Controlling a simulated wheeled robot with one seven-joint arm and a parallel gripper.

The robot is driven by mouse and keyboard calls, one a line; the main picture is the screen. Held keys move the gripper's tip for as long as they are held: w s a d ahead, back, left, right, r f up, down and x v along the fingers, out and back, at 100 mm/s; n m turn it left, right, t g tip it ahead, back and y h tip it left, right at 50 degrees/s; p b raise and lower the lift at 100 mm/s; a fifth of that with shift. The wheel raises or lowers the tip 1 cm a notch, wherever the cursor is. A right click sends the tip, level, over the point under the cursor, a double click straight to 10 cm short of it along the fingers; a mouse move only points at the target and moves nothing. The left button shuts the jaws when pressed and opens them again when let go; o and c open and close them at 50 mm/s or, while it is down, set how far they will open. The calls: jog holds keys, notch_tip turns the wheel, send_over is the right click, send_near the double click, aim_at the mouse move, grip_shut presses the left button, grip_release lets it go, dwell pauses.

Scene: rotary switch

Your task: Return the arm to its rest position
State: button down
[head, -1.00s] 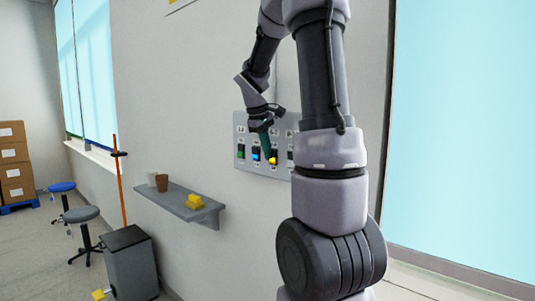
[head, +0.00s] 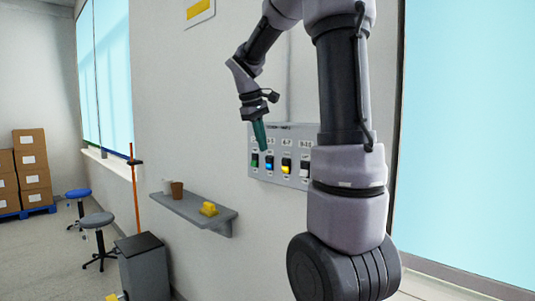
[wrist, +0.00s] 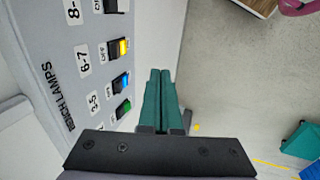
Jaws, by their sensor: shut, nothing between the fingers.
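My gripper (head: 260,135) is in front of the upper left part of the grey switch panel (head: 296,180) on the wall. In the wrist view its two green fingers (wrist: 160,98) lie side by side, shut and empty, apart from the panel's face. The panel has a row of switches: green (head: 254,160), blue (head: 269,162), yellow (head: 286,166) and a pale one (head: 304,169). In the wrist view the panel (wrist: 45,45) reads "BENCH LAMPS", with the yellow switch (wrist: 119,48), blue switch (wrist: 121,82) and green switch (wrist: 123,108) beside the fingers. My arm hides the panel's right end.
A wall shelf (head: 195,213) at lower left holds a brown cup (head: 176,190) and a yellow block (head: 208,209). A dark bin (head: 143,265), stools (head: 97,222) and stacked cartons (head: 33,170) stand beyond. An orange pole (head: 136,200) rises near the wall.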

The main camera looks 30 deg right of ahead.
jog(key=shift+a+r, duration=0.25)
jog(key=shift+r, duration=0.15)
jog(key=shift+s, duration=0.1)
jog(key=s+a+m+t+y, duration=0.2)
jog(key=s+a+m+t, duration=0.1)
jog(key=s, duration=0.6)
jog(key=s+a+f+m+t+y, duration=0.1)
jog(key=s+a+m+t+y, duration=0.2)
jog(key=s+a+m, duration=0.2)
jog(key=s+a, duration=0.3)
jog(key=s, duration=0.1)
jog(key=shift+s+a, duration=0.25)
jog(key=shift+s, duration=0.1)
